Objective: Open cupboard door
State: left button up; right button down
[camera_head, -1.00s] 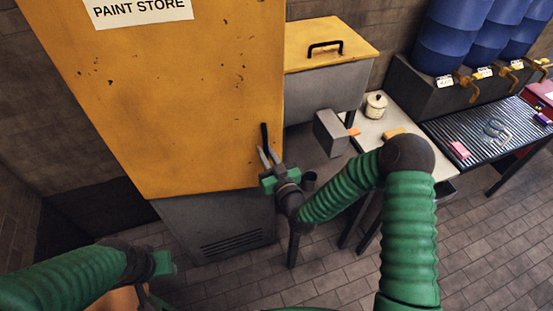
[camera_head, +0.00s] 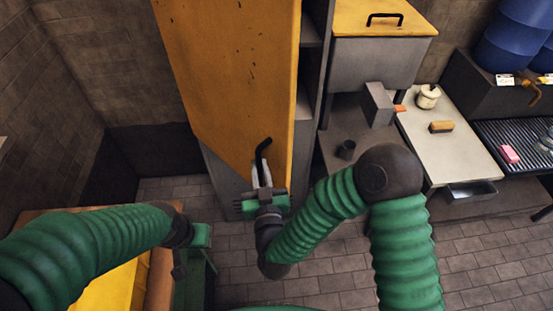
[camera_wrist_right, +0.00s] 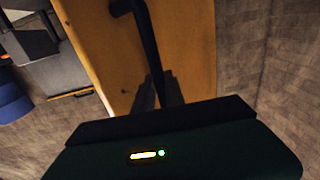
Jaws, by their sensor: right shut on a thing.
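The yellow cupboard door (camera_head: 228,75) stands partly open, its right edge swung out from the grey cupboard body (camera_head: 222,165). Shelves (camera_head: 306,70) show in the gap at its right. A black bar handle (camera_head: 263,149) is on the door near its lower right edge. My right gripper (camera_head: 262,178) is shut on the handle; the wrist view also shows the handle (camera_wrist_right: 148,45) running down between the fingers (camera_wrist_right: 158,95). My left gripper (camera_head: 200,238) is low at the left, away from the door; its fingers are not clear enough to judge.
Right of the cupboard stand a grey bin with a yellow lid (camera_head: 385,18), a grey box (camera_head: 378,104) and a pale worktop (camera_head: 450,150) with a pot (camera_head: 428,97) and a brush (camera_head: 441,127). Tiled floor (camera_head: 330,270) is open in front.

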jog(key=shift+s+a+r, duration=0.1)
jog(key=shift+s+a, duration=0.5)
jog(key=shift+a, duration=0.2)
jog(key=c, duration=1.4)
grip_release()
jog(key=shift+w, duration=0.15)
jog(key=shift+a, duration=0.1)
